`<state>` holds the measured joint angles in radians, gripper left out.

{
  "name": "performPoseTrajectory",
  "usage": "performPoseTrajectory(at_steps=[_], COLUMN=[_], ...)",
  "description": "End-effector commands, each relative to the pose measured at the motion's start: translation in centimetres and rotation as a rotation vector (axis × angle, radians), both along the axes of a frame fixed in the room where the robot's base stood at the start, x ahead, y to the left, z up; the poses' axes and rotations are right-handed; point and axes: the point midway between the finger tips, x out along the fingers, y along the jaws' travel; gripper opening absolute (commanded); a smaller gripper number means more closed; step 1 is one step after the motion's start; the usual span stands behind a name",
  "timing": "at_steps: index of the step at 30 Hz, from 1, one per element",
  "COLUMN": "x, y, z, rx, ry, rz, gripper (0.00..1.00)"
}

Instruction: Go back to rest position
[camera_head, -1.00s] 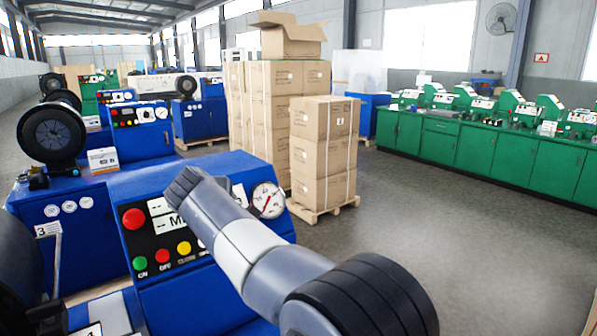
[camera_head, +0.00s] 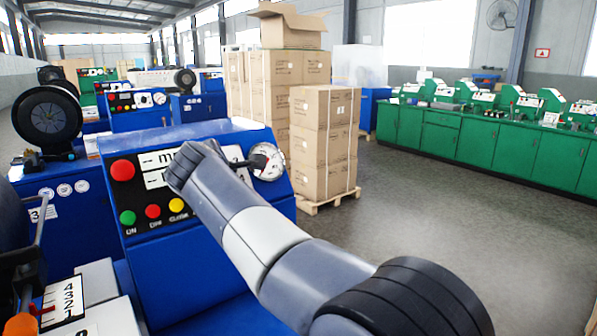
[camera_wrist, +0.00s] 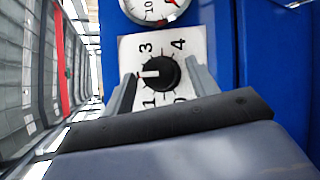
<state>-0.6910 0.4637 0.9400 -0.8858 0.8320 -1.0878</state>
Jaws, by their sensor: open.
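My gripper (camera_wrist: 162,76) is open in the wrist view, with one grey finger on each side of a black rotary knob (camera_wrist: 165,75). The knob sits on a white dial plate with numbers; its white mark points left, just below the 3. I cannot tell whether the fingers touch it. In the head view my grey arm reaches over the front of a blue crimper (camera_head: 200,270), and its end hides the knob and the fingers. The crimper's panel has a red button (camera_head: 122,170), smaller coloured buttons and a round gauge (camera_head: 267,161). The gauge's lower part shows in the wrist view (camera_wrist: 152,8).
More blue machines (camera_head: 140,112) stand behind at the left, one with a large black reel (camera_head: 47,117). Stacked cartons (camera_head: 322,145) stand on a pallet right of the crimper. Green cabinets (camera_head: 490,145) line the right wall. Grey floor (camera_head: 450,235) between is free.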

Motion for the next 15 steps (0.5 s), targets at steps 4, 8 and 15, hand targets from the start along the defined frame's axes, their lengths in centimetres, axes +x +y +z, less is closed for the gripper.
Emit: performPoseTrajectory(at_steps=[4, 8, 15], x=[-0.05, -0.06, -0.07], y=[-0.14, -0.19, -0.36], z=[-0.61, -0.69, -0.87], rx=[-0.055, -0.109, -0.224], ry=[-0.044, -0.084, -0.171], rz=[0.046, 0.091, 0.188], gripper=[0.56, 0.56, 0.56])
